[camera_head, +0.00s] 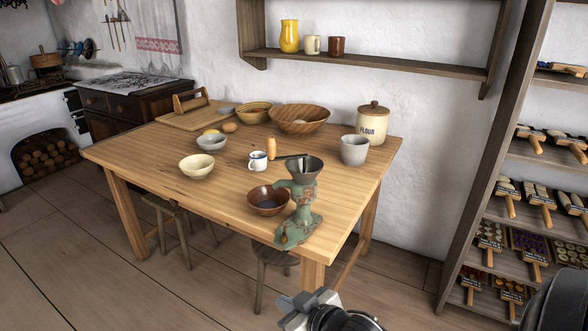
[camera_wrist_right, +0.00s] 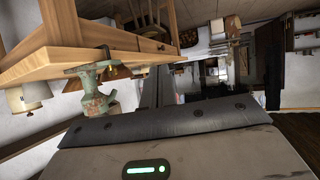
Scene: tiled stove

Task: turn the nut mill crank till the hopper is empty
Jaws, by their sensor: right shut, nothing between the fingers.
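The nut mill (camera_head: 297,213) is clamped at the table's near right corner. Its body is green and worn, with a grey funnel hopper (camera_head: 305,170) on top. The crank has a dark arm and an upright wooden handle (camera_head: 271,148) on the far left side. I cannot make out what is in the hopper. A brown bowl (camera_head: 268,201) stands left of the mill. My right gripper (camera_head: 292,303) is shut and empty, low in front of the table and apart from the mill. The mill also shows, tilted, in the right wrist view (camera_wrist_right: 97,98). My left gripper is out of view.
The wooden table (camera_head: 155,152) carries a white mug (camera_head: 258,161), a cream bowl (camera_head: 196,167), a flour jar (camera_head: 371,125) and a grey pot (camera_head: 354,150). Stools stand under it. A tall shelf (camera_head: 460,200) stands at right. The floor at front left is clear.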

